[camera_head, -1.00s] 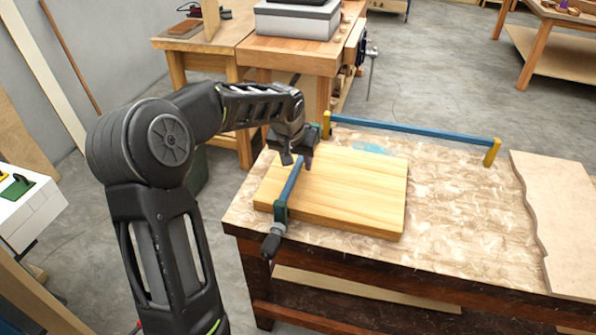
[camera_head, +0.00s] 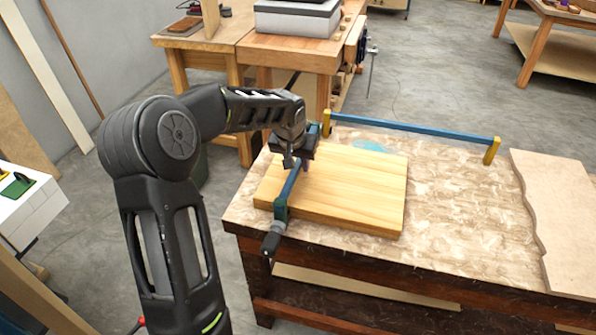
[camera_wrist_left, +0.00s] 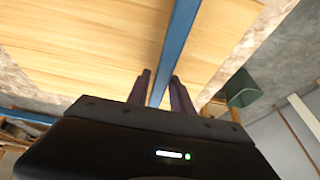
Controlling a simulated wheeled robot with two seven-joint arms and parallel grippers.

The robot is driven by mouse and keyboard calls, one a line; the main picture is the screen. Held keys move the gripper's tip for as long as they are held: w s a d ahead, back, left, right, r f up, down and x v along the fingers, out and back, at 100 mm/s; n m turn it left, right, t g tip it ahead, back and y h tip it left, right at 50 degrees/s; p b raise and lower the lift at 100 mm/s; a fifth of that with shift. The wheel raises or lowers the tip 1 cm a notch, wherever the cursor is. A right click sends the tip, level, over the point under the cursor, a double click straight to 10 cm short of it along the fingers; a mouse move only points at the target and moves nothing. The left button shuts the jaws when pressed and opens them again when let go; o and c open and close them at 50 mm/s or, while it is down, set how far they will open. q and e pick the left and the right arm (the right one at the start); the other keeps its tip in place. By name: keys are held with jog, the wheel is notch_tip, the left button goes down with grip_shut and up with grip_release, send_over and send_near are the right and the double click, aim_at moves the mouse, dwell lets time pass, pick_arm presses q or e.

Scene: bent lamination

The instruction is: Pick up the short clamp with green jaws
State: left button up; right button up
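The short clamp with green jaws has a blue bar (camera_head: 292,184), a green jaw (camera_head: 281,209) and a dark handle (camera_head: 271,243) at the near end. It lies along the left part of a wooden board (camera_head: 355,195), with its handle beyond the board's near edge. My left gripper (camera_head: 294,160) is over the bar. In the left wrist view, the two fingers (camera_wrist_left: 160,88) straddle the blue bar (camera_wrist_left: 180,35), with a small gap showing beside it, so they look open. The clamp's far end is largely hidden by my gripper. My right gripper is not in view.
A longer blue clamp with yellow jaws (camera_head: 415,131) lies along the table's back. A wavy-edged panel (camera_head: 565,215) covers the right end. The worktable (camera_head: 460,220) between board and panel is clear. A workbench (camera_head: 290,55) stands behind.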

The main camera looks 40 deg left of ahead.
pick_arm(q)
grip_shut()
jog(key=shift+w+r, duration=0.1)
jog(key=shift+r, duration=0.15)
jog(key=shift+r, duration=0.55)
notch_tip(320, 180, up, 17)
jog(key=shift+f, duration=0.2)
dwell(0.6)
notch_tip(320, 180, up, 6)
jog(key=p, duration=0.5)
